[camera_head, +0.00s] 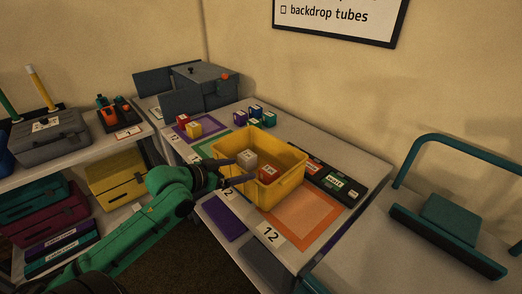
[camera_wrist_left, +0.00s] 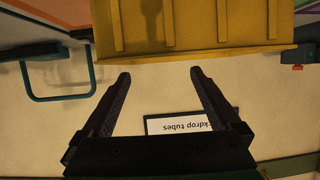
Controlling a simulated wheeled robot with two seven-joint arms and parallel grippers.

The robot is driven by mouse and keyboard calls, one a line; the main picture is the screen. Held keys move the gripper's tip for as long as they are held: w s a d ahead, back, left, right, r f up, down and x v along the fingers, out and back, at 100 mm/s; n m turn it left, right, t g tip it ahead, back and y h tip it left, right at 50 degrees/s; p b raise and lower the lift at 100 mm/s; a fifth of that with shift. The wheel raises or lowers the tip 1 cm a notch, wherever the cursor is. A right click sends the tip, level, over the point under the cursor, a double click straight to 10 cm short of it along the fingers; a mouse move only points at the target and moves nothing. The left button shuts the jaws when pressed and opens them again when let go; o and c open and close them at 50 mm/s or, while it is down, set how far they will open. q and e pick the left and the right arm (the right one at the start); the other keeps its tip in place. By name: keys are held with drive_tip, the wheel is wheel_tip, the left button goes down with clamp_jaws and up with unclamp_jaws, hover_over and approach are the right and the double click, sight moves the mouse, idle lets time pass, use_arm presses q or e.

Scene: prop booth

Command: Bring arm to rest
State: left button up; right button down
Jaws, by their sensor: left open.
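My left arm comes in from the left, and its gripper (camera_head: 243,169) is at the near left side of a yellow crate (camera_head: 287,193) on the table. In the left wrist view the gripper (camera_wrist_left: 160,74) has its two dark fingers spread with nothing between them. The yellow crate (camera_wrist_left: 200,30) fills the top of that view, just beyond the fingertips. I cannot tell whether a finger touches the crate wall. A white block (camera_head: 247,158) and a red block (camera_head: 268,173) are in the crate. My right gripper is not in view.
A teal-handled cart (camera_head: 450,220) stands at right. Shelves with cases (camera_head: 47,138) stand at left.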

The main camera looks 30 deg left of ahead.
use_arm(q)
drive_tip(key=shift+f, duration=0.1)
drive_tip(key=s+d+f+g, duration=0.1)
drive_tip(key=s+f, duration=0.1)
drive_tip(key=f, duration=0.2)
drive_tip(key=s+d+f+g+y, duration=0.1)
drive_tip(key=s+f+g, duration=0.1)
drive_tip(key=s+f, duration=0.1)
drive_tip(key=s+d+f+g+y, duration=0.1)
drive_tip(key=s+d+f, duration=0.1)
drive_tip(key=f, duration=0.3)
drive_tip(key=shift+s+d+n+g, duration=0.1)
drive_tip(key=shift+s+n+g, duration=0.2)
drive_tip(key=shift+s, duration=0.05)
drive_tip(key=s+d+f+n+g+y, duration=0.1)
drive_tip(key=s+d+f+g, duration=0.15)
drive_tip(key=s, duration=0.25)
drive_tip(key=s+d+f+g+y, duration=0.1)
drive_tip(key=s+d+f+g, duration=0.15)
drive_tip(key=s, duration=0.35)
wheel_tip(320, 180, down, 23)
drive_tip(key=s+g, duration=0.1)
drive_tip(key=s, duration=0.1)
drive_tip(key=s+a+f+g, duration=0.1)
drive_tip(key=s+a+f, duration=0.1)
drive_tip(key=s+f, duration=1.2)
drive_tip(key=s, duration=0.2)
drive_tip(key=shift+s+a+f+m, duration=0.2)
drive_tip(key=shift+s+a+m, duration=0.1)
drive_tip(key=shift+s+a, duration=0.1)
